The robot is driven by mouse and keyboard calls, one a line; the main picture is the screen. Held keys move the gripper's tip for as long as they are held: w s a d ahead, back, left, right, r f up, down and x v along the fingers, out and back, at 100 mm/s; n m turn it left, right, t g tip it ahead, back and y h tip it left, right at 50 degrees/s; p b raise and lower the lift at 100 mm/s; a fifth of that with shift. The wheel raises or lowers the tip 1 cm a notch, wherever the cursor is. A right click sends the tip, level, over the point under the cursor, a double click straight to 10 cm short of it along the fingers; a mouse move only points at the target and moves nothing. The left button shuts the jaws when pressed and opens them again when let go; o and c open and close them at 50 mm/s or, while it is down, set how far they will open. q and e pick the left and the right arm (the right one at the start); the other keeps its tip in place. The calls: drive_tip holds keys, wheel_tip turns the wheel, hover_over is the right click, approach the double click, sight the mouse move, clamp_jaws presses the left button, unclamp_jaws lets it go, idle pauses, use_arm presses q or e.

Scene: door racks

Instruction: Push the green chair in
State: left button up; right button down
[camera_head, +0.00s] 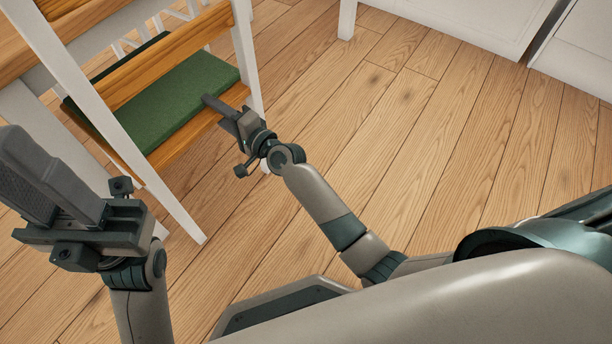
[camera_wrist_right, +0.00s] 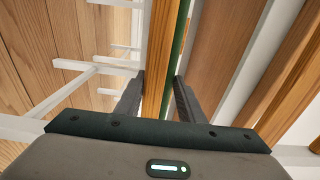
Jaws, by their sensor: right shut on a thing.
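The green chair has a green seat pad (camera_head: 185,100), wooden rails and white posts, and stands at the upper left of the head view. Its wooden seat edge (camera_wrist_right: 156,75) runs between the fingers of my right gripper (camera_wrist_right: 158,98) in the right wrist view, with a thin strip of green beside it. In the head view my right gripper (camera_head: 222,110) is at the right part of the seat edge, shut on it. My left gripper (camera_head: 55,185) is at the lower left, in front of a white post. Its finger gap is not clear.
The wooden floor (camera_head: 390,120) is open to the right of the chair. White cabinet fronts (camera_head: 470,20) stand at the top right, and a white leg (camera_head: 347,18) stands at the top middle. White bars (camera_wrist_right: 85,70) show at the left of the wrist view.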

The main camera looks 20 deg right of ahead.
drive_tip(key=shift+s+a+f, duration=0.1)
drive_tip(key=shift+s+f, duration=0.1)
drive_tip(key=shift+f, duration=0.15)
drive_tip(key=c, duration=1)
unclamp_jaws()
drive_tip(key=shift+c, duration=0.2)
drive_tip(key=shift+r, duration=0.2)
drive_tip(key=shift+d+r, duration=0.1)
drive_tip(key=shift+d, duration=0.1)
drive_tip(key=shift+s+d+p, duration=0.3)
drive_tip(key=shift+s+p, duration=0.05)
drive_tip(key=p+v, duration=0.2)
drive_tip(key=v, duration=0.9)
drive_tip(key=shift+r, duration=0.1)
